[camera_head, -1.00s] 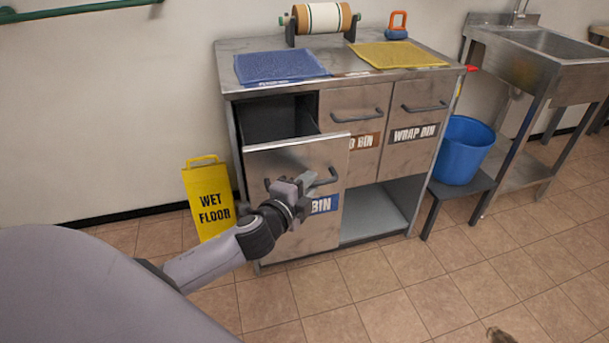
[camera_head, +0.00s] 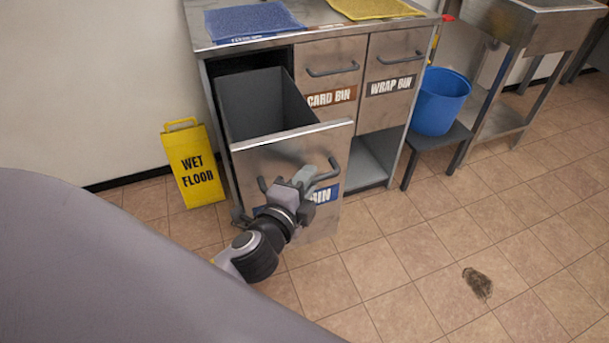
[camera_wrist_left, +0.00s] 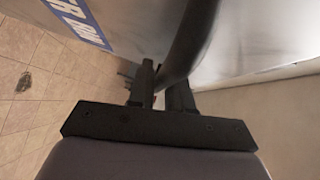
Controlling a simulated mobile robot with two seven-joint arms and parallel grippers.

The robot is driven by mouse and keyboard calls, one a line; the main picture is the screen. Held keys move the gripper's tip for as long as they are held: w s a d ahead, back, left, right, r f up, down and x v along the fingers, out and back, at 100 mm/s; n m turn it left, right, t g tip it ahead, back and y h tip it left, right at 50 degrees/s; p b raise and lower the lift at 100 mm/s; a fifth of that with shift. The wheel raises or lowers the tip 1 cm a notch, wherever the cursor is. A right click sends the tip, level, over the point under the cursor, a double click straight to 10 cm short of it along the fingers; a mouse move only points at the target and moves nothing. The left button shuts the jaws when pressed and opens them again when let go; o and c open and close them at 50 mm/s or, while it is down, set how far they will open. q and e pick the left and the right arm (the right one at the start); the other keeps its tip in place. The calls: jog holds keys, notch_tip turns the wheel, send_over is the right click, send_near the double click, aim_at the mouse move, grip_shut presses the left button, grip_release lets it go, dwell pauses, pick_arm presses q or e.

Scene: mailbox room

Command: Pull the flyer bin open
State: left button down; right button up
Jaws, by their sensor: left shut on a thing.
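The flyer bin (camera_head: 290,150) is the left drawer of the metal cabinet and stands well out of it, its inside showing empty. Its blue label is partly hidden behind my gripper; part of the label (camera_wrist_left: 75,20) shows in the left wrist view. My left gripper (camera_head: 304,180) is shut on the bin's dark bar handle (camera_head: 327,173). In the left wrist view the handle (camera_wrist_left: 190,40) runs between the two fingers (camera_wrist_left: 163,90). My right gripper is not in view.
The card bin (camera_head: 330,75) and wrap bin (camera_head: 395,70) are shut. A yellow wet floor sign (camera_head: 193,165) stands left of the cabinet. A blue bucket (camera_head: 440,102) sits on a low stand at right. A dark clump (camera_head: 477,283) lies on otherwise clear tiles at front right.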

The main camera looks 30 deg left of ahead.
pick_arm(q)
jog(key=c, duration=1.1)
grip_release()
jog(key=shift+c, duration=0.2)
jog(key=s+r, duration=0.1)
jog(key=s, duration=0.6)
jog(key=shift+d, duration=0.25)
jog(key=s+d+f+n+g+h, duration=0.2)
jog(key=s+f+n+g+h, duration=0.35)
jog(key=f+n, duration=0.9)
jog(key=s+r+m+y+p, duration=0.1)
jog(key=s+r+y+p, duration=0.1)
jog(key=r+p, duration=0.9)
jog(key=s+a+p, duration=0.1)
jog(key=p, duration=0.3)
jog(key=shift+s+r, duration=0.2)
